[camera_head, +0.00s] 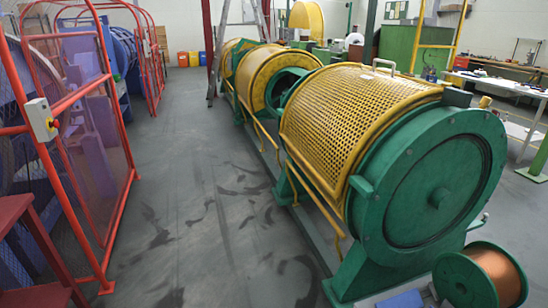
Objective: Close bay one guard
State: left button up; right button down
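A tubular strander with green end housings (432,185) runs from the lower right toward the back. A curved yellow perforated guard (335,125) covers the top and left side of its nearest section. A pale handle (385,66) stands on the top of this guard. Another yellow guard (262,75) sits on the section behind, with a dark gap and green frame between the two. No label shows which one is bay one, and the far right side of the near guard is hidden. Neither of my grippers is in view.
A red-framed mesh fence (107,135) with a grey switch box (41,119) lines the left. A copper wire spool (480,277) stands at the lower right. A white workbench (500,84) is at the right. The grey floor aisle (190,180) is clear.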

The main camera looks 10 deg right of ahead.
aim_at(434, 90)
jog(key=i, duration=2.95)
jog(key=z, duration=1.2)
